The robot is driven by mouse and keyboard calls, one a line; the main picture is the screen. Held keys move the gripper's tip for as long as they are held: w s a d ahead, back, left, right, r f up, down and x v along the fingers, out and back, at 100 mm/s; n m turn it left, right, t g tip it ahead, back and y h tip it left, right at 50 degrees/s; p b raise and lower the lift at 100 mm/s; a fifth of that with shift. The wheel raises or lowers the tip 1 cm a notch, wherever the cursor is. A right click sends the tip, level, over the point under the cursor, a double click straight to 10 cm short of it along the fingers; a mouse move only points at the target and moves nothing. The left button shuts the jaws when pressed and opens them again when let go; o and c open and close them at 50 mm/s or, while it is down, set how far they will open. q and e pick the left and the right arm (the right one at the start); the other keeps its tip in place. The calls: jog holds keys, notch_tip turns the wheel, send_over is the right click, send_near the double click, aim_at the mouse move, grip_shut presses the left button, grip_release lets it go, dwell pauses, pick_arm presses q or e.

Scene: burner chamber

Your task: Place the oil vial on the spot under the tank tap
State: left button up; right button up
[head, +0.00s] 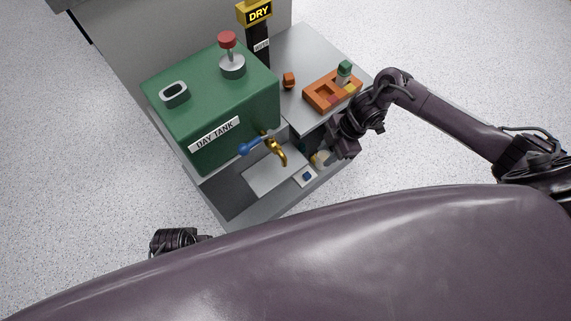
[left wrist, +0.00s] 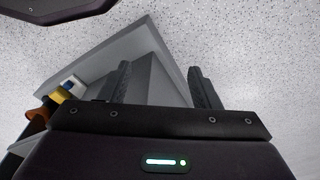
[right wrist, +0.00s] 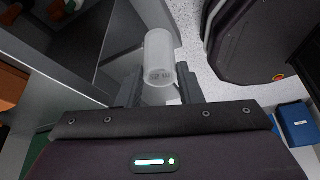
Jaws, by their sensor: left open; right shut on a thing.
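The green day tank (head: 210,105) has a brass tap (head: 277,150) with a blue lever on its front. A pale flat area (head: 270,175) lies below the tap in the grey recess. A small white square with a blue mark (head: 305,177) lies just right of the spout's lower end. My right gripper (head: 332,152) is shut on the oil vial, a translucent whitish cylinder in the right wrist view (right wrist: 160,60). In the head view the vial (head: 320,158) is partly hidden by the gripper, right of the tap. My left gripper (left wrist: 165,88) is open and empty, away from the tank.
An orange tray (head: 320,96) holding a green-capped vial (head: 344,73) stands on the grey counter behind my right gripper. A small orange block (head: 288,80) is beside it. Grey walls border the recess.

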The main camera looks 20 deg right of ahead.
aim_at(286, 165)
jog(key=a, duration=1.2)
jog(key=shift+w+f, duration=0.15)
jog(key=shift+w, duration=0.1)
jog(key=shift+d+f+b, duration=0.1)
jog(key=shift+f+b, duration=0.2)
jog(key=shift+f, duration=0.3)
pick_arm(q)
jog(key=shift+w+d+r, duration=0.1)
jog(key=shift+r, duration=0.7)
jog(key=shift+r, duration=0.1)
pick_arm(e)
jog(key=shift+f, duration=0.15)
jog(key=o, duration=0.9)
jog(key=shift+o, duration=0.2)
